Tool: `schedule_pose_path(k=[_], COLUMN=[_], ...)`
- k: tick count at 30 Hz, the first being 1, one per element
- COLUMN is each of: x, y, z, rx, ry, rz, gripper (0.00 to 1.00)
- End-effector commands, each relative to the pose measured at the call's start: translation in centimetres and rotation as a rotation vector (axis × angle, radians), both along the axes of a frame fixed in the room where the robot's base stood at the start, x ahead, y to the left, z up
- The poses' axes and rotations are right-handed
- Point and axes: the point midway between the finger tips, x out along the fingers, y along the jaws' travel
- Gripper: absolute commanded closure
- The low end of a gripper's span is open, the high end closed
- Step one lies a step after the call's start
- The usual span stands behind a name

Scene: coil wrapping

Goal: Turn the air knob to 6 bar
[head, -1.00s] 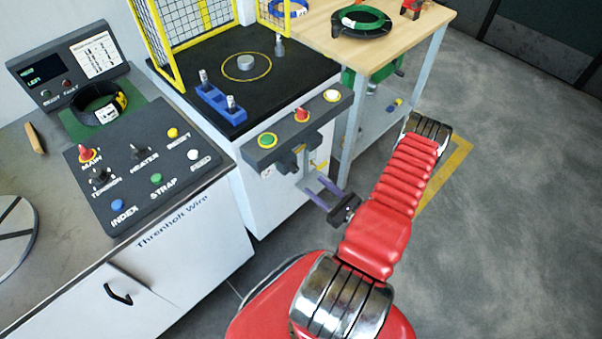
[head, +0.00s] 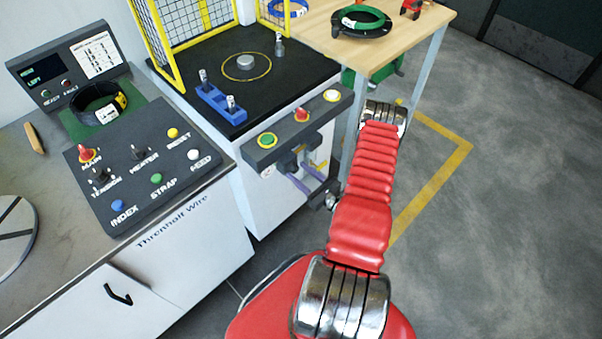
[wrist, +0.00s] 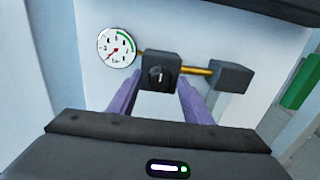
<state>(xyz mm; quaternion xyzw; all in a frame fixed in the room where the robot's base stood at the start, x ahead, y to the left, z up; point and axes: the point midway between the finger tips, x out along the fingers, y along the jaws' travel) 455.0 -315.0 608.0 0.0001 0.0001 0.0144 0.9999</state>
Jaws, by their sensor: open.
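The air knob (wrist: 158,75) is a black round knob with a pale mark on a dark block, and the mark stands about upright. A round white gauge (wrist: 116,47) with a green arc and a red needle sits left of it; its numbers are too small to read. In the wrist view my gripper (wrist: 159,90) is open, its two purple fingers reaching toward the block, one on each side below the knob. Whether they touch it I cannot tell. In the head view my gripper (head: 294,178) is at the machine's front, under the button bar; the knob is hard to make out there.
A brass pipe (wrist: 195,70) joins the knob block to another dark block (wrist: 232,77) on the right. The button bar (head: 300,127) overhangs the front. A control panel (head: 145,165) stands left. Open floor (head: 500,200) lies to the right.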

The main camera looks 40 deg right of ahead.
Motion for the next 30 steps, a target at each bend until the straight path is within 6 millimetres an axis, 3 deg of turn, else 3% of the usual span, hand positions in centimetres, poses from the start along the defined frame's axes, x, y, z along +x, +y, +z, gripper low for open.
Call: schedule_pose_path(k=[6,23,30], x=[-0.01,-0.05,-0.07], y=[-0.01,-0.02,-0.15], z=[0.00,-0.01,0.00], rx=[0.000,0.000,0.010], ry=[0.000,0.000,0.000], rz=[0.000,0.000,-0.003], gripper=[0.56,0.95,0.95])
